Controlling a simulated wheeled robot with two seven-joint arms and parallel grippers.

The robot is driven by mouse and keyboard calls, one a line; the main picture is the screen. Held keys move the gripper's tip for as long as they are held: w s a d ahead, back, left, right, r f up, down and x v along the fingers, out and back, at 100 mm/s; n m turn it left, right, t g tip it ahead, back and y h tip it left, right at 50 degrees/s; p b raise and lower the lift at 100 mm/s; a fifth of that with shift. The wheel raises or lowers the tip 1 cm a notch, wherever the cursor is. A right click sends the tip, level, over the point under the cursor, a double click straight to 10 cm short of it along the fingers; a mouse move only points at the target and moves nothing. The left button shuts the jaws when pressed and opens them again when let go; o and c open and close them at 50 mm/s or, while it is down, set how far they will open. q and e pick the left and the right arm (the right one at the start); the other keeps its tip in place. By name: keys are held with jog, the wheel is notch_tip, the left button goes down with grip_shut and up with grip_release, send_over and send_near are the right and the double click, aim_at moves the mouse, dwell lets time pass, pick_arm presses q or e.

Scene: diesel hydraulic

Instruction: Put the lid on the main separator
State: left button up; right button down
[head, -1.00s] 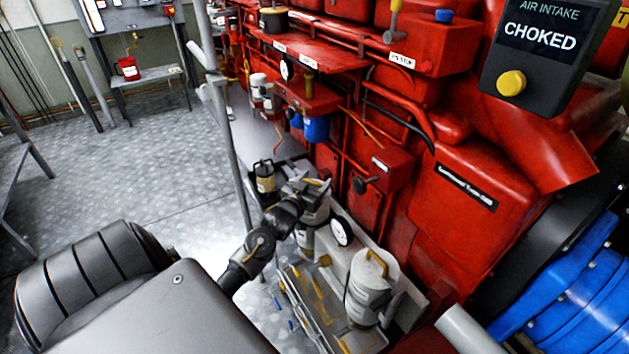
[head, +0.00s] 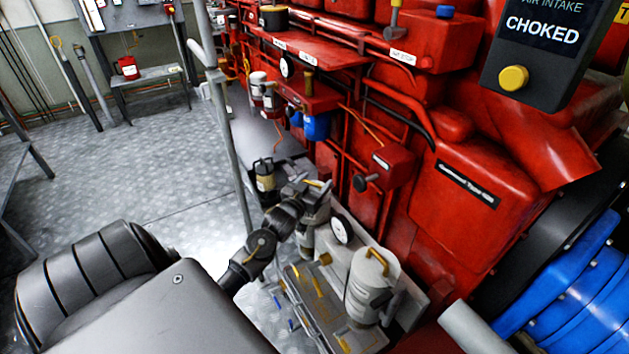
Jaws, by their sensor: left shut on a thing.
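My left gripper (head: 303,186) comes in from the left, over the top of a pale grey canister (head: 314,213) beside the red engine. It is shut on a small part with a yellow handle (head: 318,183), apparently the lid. The gripper hides most of this part, and I cannot tell whether it touches the canister. A second, nearer grey canister (head: 364,290) stands upright with a yellow handle on its closed top. No labels are readable on either canister, so which one is the main separator is unclear. My right gripper is not in view.
A shallow tray (head: 322,312) with yellow-handled items lies left of the near canister. A round gauge (head: 341,229) stands between the canisters. A dark lantern-like canister (head: 264,176) and a grey post (head: 228,130) are to the left. The red engine (head: 450,210) blocks the right.

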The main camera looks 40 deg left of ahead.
pick_arm(q)
jog(key=o, duration=1.6)
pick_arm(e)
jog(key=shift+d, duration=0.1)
pick_arm(q)
jog(key=shift+f, duration=0.1)
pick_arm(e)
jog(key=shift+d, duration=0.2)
pick_arm(q)
jog(key=v, duration=0.4)
jog(key=shift+s+f, duration=0.15)
jog(key=shift+s, duration=0.05)
jog(key=v, duration=0.6)
jog(key=shift+s+d+b, duration=0.1)
jog(key=shift+s+b, duration=0.1)
jog(key=shift+b, duration=0.1)
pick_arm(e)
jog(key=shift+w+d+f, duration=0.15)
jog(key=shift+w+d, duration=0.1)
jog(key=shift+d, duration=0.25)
